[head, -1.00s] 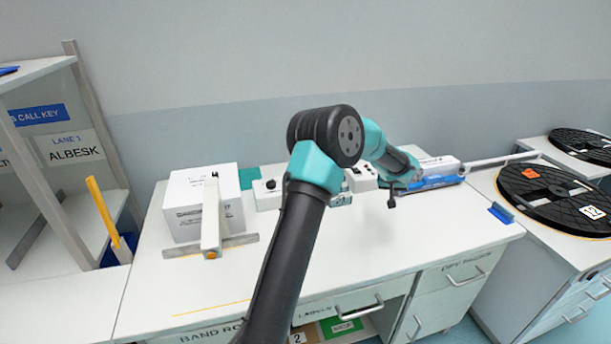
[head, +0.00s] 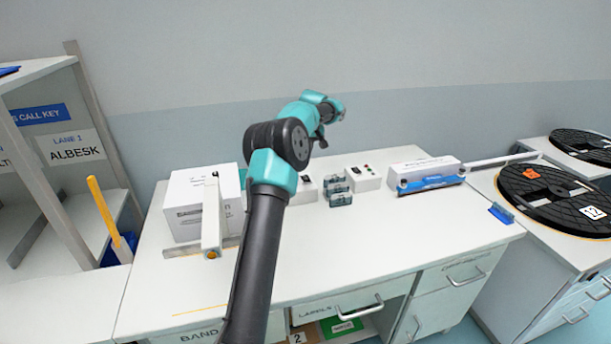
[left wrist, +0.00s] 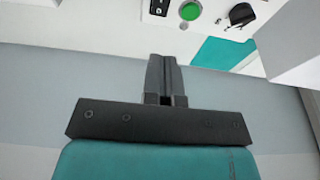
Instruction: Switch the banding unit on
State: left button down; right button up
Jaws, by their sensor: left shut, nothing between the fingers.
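A white control box (head: 307,187) stands at the back of the bench, mostly hidden behind my arm in the head view. The left wrist view shows a white panel (left wrist: 213,6) with a black switch (left wrist: 158,7), a round green button or lamp (left wrist: 190,11) and a black knob (left wrist: 241,14). I cannot read a name on it. My left gripper (left wrist: 163,62) is shut and empty, apart from the panel. In the head view the gripper (head: 321,142) is raised above the back of the bench. My right gripper is not in view.
A second white box (head: 362,180) with a red button stands right of small teal-grey blocks (head: 336,190). A white carton (head: 186,205) and an upright arm (head: 212,220) stand left. A long box (head: 422,170) and black reels (head: 555,195) are right. The bench front is clear.

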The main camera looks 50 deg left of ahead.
aim_at(307, 179)
pick_arm(q)
jog(key=x, duration=0.8)
jog(key=d+x, duration=0.1)
jog(key=x, duration=0.4)
jog(key=shift+s+d+f, duration=0.1)
jog(key=shift+s+f, duration=0.1)
jog(key=shift+s, duration=0.05)
jog(key=shift+f, duration=0.4)
jog(key=shift+d+f, duration=0.15)
jog(key=shift+f, duration=0.2)
jog(key=shift+r, duration=0.15)
jog(key=shift+r, duration=0.75)
jog(key=shift+r, duration=0.1)
